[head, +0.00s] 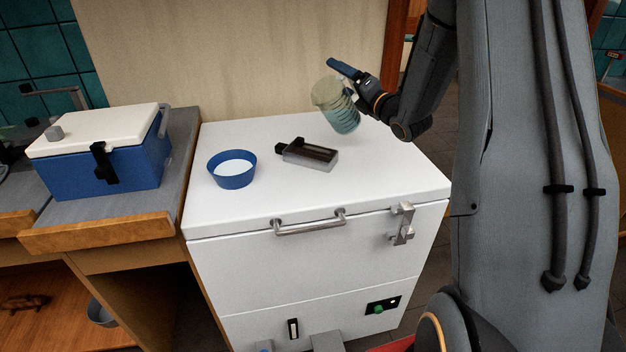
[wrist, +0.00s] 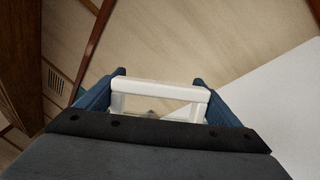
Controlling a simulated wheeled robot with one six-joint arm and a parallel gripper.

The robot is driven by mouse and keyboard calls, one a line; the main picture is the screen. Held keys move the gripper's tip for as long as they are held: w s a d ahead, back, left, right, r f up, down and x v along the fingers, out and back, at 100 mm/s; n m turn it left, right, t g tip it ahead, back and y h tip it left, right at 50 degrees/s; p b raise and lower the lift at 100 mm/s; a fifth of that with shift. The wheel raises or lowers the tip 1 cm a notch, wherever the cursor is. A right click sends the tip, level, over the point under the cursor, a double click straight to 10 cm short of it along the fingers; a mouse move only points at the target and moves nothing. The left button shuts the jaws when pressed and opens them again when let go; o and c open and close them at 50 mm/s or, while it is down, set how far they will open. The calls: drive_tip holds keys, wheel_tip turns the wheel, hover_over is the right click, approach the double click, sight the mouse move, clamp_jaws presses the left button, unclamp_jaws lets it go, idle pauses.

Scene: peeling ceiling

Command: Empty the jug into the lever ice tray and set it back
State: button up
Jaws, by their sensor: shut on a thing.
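The jug (head: 338,108) is a clear beaker-like vessel with markings and a pale bluish tint. In the head view it is held tilted above the white chest top, behind and right of the tray. My gripper (head: 350,77) is shut on the jug's handle; the wrist view shows the white handle (wrist: 160,90) between the blue fingers (wrist: 160,85). The lever ice tray (head: 310,154) is a grey metal tray with a dark inside and a black lever end at its left. It lies on the chest top, below and left of the jug. I cannot tell how much the jug holds.
A blue bowl (head: 232,170) with white contents stands left of the tray on the white chest (head: 400,185). A blue cooler with a white lid (head: 100,150) sits on the counter at left. The chest top's front right is clear. A wall stands behind.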

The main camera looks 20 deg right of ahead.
drive_tip(key=shift+r, duration=0.15)
drive_tip(key=shift+n, duration=0.3)
drive_tip(key=n+b, duration=0.2)
drive_tip(key=b, duration=0.1)
drive_tip(key=shift+s+a+r, duration=0.15)
drive_tip(key=shift+a, duration=0.2)
drive_tip(key=shift+r+y, duration=0.2)
drive_tip(key=shift+y, duration=0.2)
drive_tip(key=shift+a, duration=0.1)
drive_tip(key=n+b, duration=0.2)
drive_tip(key=b, duration=0.1)
drive_tip(key=shift+s+a+f, duration=0.15)
drive_tip(key=shift+s+a, duration=0.05)
drive_tip(key=shift+a, duration=0.15)
drive_tip(key=shift+s+a+r+n+b, duration=0.15)
drive_tip(key=shift+a+r+n+b, duration=0.1)
drive_tip(key=shift+n+b, duration=0.3)
